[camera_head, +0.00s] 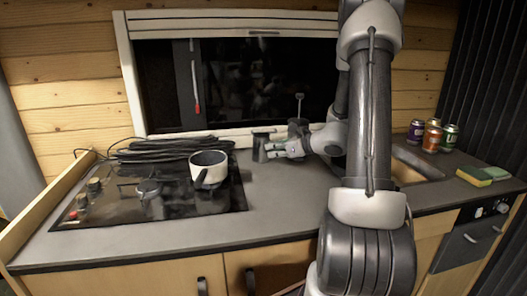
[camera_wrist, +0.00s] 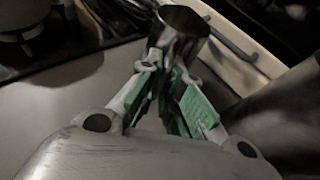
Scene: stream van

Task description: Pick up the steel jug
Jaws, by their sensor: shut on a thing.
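The steel jug (camera_head: 260,147) is a small dark metal vessel on the counter, just right of the hob, near the window. My gripper (camera_head: 272,150) reaches it from the right and is shut on it. In the wrist view the jug (camera_wrist: 181,22) stands between the green-padded fingers of my gripper (camera_wrist: 172,95), with its open rim above them. The fingers and the jug's lower part overlap, so its base is hidden there. I cannot tell whether the jug still touches the counter.
A white pot with a dark handle (camera_head: 208,168) stands on the black hob (camera_head: 120,205), with coiled black cable (camera_head: 165,148) behind. A dark container (camera_head: 298,127) stands behind my gripper.

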